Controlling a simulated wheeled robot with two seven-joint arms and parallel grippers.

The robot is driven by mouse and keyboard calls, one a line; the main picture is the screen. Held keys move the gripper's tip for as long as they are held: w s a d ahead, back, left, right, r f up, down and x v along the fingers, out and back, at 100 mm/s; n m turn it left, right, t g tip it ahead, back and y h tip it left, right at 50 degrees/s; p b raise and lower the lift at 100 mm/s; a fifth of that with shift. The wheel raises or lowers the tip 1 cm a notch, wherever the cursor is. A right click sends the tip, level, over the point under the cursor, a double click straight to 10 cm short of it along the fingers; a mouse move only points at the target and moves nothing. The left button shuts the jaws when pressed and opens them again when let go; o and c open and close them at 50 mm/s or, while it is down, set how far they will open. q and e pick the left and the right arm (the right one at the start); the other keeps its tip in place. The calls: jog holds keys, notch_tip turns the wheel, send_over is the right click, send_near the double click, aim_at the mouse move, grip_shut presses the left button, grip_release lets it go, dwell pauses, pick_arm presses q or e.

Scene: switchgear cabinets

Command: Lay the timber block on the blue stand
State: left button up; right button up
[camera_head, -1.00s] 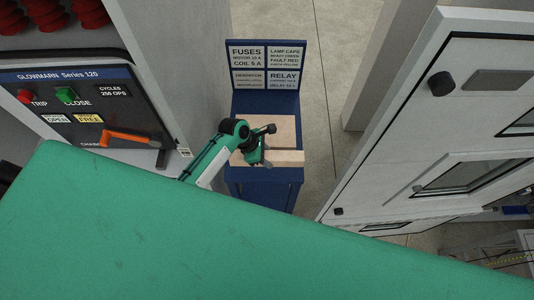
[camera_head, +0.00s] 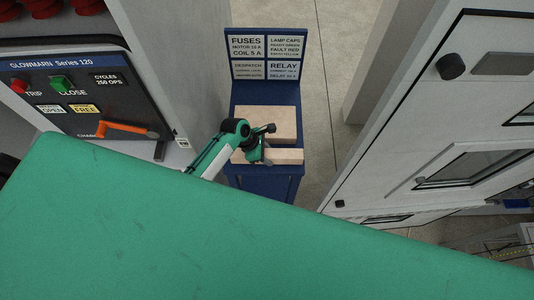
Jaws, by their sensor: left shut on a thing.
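The blue stand (camera_head: 284,183) is low, with a sign panel at its back. A pale timber block (camera_head: 290,157), long and narrow, shows at its front edge. My left gripper (camera_head: 264,158) reaches in from the left and is shut on this block, covering its middle. Whether the block touches the stand top or hangs just above it, I cannot tell. A second, wider pale wooden piece (camera_head: 265,120) lies behind it on the stand, partly hidden by my arm. My right gripper is not in view.
A switchgear panel (camera_head: 75,95) with red and green buttons and an orange-handled lever (camera_head: 115,128) stands at the left. A grey cabinet with a door (camera_head: 430,120) stands close at the right. Bare floor (camera_head: 325,100) shows between the stand and that cabinet.

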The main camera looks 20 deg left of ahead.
pick_arm(q)
jog(key=shift+f, duration=0.5)
jog(key=o, duration=1.3)
jog(key=b+v, duration=0.3)
jog(key=v, duration=0.7)
jog(key=shift+s+a+r, duration=0.1)
jog(key=shift+a+r, duration=0.05)
jog(key=shift+r, duration=0.05)
jog(key=shift+v, duration=0.75)
jog(key=shift+s, duration=0.1)
